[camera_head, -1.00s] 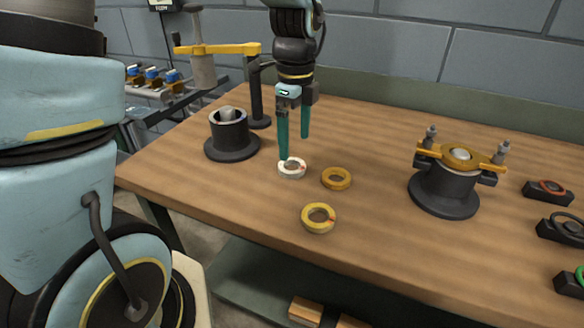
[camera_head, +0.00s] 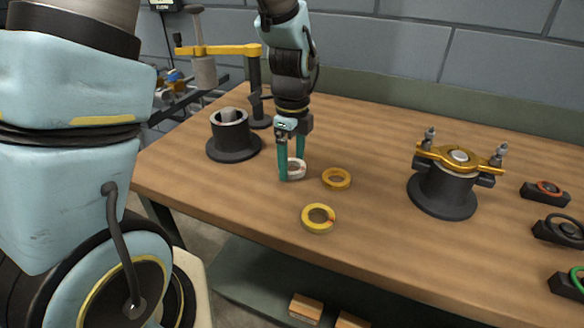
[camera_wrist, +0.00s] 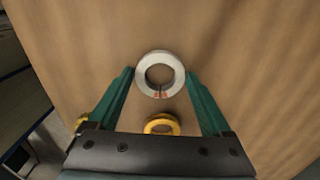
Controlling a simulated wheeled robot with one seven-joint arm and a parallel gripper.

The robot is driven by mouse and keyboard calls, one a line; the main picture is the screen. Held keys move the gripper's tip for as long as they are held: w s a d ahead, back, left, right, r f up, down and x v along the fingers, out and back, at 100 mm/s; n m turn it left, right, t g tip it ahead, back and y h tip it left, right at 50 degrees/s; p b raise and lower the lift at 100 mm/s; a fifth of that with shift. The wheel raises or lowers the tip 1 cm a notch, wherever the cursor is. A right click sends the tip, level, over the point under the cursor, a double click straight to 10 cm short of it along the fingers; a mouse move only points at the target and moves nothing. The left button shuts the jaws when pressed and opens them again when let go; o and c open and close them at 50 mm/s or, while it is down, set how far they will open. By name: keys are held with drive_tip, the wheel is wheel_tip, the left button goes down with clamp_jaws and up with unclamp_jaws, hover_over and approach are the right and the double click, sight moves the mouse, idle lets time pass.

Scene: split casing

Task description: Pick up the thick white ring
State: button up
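The thick white ring (camera_head: 296,169) lies flat on the wooden table, with a small red mark on its rim. In the wrist view the white ring (camera_wrist: 160,74) sits between the tips of my two green fingers. My gripper (camera_head: 292,172) is lowered over it and open, with one finger on either side of the ring. In the wrist view my gripper (camera_wrist: 160,80) shows gaps or near gaps at the ring's sides; contact cannot be told. The near finger hides part of the ring in the head view.
An orange ring (camera_head: 337,179) lies just right of the white ring, and a yellow ring (camera_head: 318,218) lies nearer the front edge. A dark cylindrical housing (camera_head: 231,134) stands to the left. A clamped casing (camera_head: 446,185) stands to the right.

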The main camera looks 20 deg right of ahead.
drive_tip(key=c, duration=0.9)
wheel_tip(320, 180, up, 15)
drive_tip(key=p, duration=0.4)
drive_tip(key=shift+r, duration=0.2)
